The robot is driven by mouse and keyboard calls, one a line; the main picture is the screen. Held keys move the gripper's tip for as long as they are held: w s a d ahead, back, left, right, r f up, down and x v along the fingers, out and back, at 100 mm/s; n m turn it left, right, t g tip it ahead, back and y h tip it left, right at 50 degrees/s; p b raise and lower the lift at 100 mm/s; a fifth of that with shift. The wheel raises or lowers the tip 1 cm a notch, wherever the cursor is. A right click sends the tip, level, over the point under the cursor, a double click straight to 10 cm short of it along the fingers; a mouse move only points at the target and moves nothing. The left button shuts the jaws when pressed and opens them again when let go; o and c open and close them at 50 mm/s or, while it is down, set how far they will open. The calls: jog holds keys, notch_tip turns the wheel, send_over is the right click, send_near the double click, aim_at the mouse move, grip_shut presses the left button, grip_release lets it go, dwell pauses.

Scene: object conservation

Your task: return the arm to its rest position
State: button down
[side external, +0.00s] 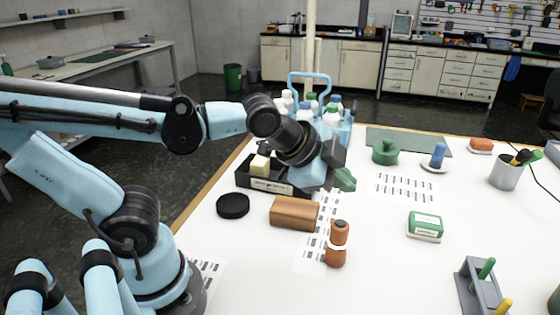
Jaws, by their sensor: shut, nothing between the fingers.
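My arm reaches in from the left, and my gripper (344,180) hangs above the white table (390,270). Its fingers are shut and empty. It is over the right end of a black tray (246,181), beyond a brown block (294,213). The wrist partly hides the tray and the bottles behind it. I cannot tell the exact height of the gripper above the table.
A pale block (260,165) is in the tray. An orange-brown bottle (337,245) stands in front, and a black disc (233,205) lies left. Bottles in a blue carrier (309,80) stand behind. A green-white box (425,226) and grey cup (505,172) are right.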

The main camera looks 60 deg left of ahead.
dwell(0.3)
jog(key=s+a+f+n+g+y, duration=0.1)
jog(key=s+a+f+n, duration=0.3)
jog(key=n, duration=0.6)
jog(key=shift+a+n+g, duration=0.4)
jog(key=shift+a+g, duration=0.1)
jog(key=shift+a, duration=0.75)
